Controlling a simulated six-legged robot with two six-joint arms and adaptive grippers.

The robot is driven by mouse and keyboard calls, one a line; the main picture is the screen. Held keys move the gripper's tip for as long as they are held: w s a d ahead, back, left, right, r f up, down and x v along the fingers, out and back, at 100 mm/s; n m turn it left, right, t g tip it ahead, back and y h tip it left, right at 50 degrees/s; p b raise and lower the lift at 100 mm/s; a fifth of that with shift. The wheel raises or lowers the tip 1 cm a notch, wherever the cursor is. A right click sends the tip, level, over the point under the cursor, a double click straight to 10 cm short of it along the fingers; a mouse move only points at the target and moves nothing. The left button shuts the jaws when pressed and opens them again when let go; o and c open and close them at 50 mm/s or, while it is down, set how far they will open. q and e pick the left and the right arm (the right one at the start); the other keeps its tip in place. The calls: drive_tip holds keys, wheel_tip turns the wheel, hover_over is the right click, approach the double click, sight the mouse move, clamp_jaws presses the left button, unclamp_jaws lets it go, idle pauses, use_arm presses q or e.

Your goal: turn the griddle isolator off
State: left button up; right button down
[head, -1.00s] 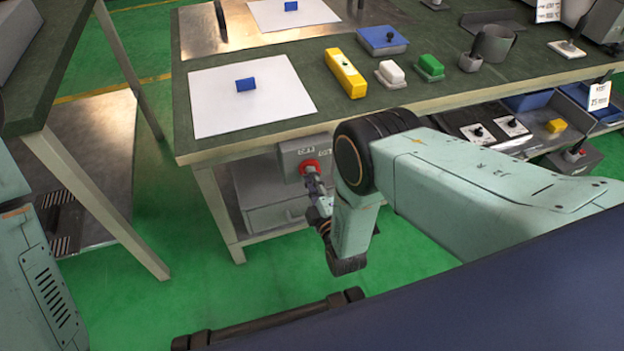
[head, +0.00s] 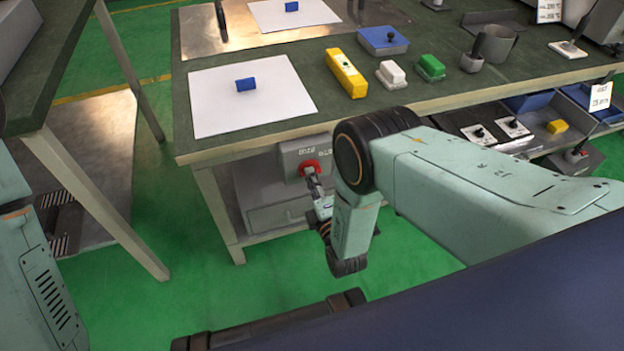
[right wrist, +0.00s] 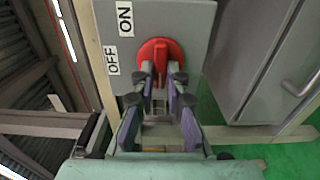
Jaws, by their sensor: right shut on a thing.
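The griddle isolator is a grey box (head: 296,155) on the front of the green-topped bench, with a red rotary knob (head: 310,168). In the right wrist view the red knob (right wrist: 158,62) sits on the grey box (right wrist: 185,22), with ON and OFF labels at its upper left. My right gripper (head: 315,190) is at the knob. In the wrist view its fingers (right wrist: 160,85) are shut on the knob's grip, one on each side. The fingertips partly hide the grip, and I cannot tell exactly which label it points to. My left gripper is not in view.
A grey drawer cabinet (head: 278,215) stands under the bench beside the isolator. The bench top (head: 290,75) holds a white sheet (head: 215,115), a yellow block (head: 345,72) and several small items. A second bench (head: 40,90) is at the left. Green floor lies between.

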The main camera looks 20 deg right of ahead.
drive_tip(key=shift+s, duration=0.1)
drive_tip(key=c, duration=1.4)
unclamp_jaws()
drive_tip(key=shift+o, duration=0.2)
drive_tip(key=s, duration=1.2)
drive_tip(key=shift+d, duration=0.2)
